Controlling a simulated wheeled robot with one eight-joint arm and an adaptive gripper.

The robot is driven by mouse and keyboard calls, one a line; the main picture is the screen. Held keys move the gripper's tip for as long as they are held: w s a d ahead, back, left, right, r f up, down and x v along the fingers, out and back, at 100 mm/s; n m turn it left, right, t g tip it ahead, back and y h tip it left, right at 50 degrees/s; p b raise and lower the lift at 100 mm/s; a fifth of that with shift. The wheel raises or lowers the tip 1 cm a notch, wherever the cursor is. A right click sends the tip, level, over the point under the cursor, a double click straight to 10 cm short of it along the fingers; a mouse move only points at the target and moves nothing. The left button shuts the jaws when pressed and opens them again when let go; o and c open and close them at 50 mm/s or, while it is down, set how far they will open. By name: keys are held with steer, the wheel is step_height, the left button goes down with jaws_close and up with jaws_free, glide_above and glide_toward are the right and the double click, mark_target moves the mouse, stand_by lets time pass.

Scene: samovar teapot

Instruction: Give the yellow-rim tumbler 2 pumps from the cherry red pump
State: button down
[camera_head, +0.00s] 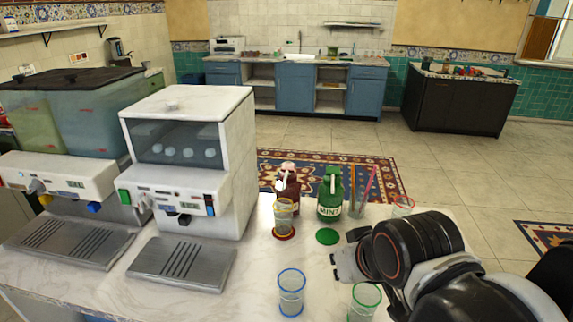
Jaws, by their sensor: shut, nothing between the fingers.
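The cherry red pump (292,188) is a dark red bottle with a pale pump head, standing near the back edge of the counter. The yellow-rim tumbler (284,217) is clear and upright. It stands on a red disc (284,235) directly in front of the red pump and hides part of the bottle. I cannot tell what is inside it. My gripper (338,262) is shut and empty. It is to the right of the yellow-rim tumbler and nearer the camera, apart from both tumbler and pump.
A green MINT pump bottle (329,197) stands right of the red pump, behind a green disc (327,237). Blue-rim (291,292), green-rim (364,303) and red-rim (402,206) tumblers and a straw glass (357,208) stand around.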

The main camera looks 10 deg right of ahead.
steer(key=w+a+r+n+y+p, duration=0.1)
steer(key=w+r+n+p, duration=0.2)
steer(key=w+r+p, duration=0.45)
steer(key=w+r+n+p, duration=0.3)
steer(key=w+r+p, duration=0.15)
steer(key=w, duration=0.65)
steer(key=n+t+y+p, duration=0.1)
steer(key=n+y+p, duration=0.1)
steer(key=n+p, duration=0.75)
glide_above(286, 167)
steer(key=p, duration=0.3)
steer(key=f+m, duration=0.1)
steer(key=m, duration=0.2)
steer(key=shift+s+f, duration=0.1)
steer(key=shift+f, duration=0.05)
step_height(286, 167, down, 8)
steer(key=b, duration=0.5)
steer(key=shift+f+b, duration=0.4)
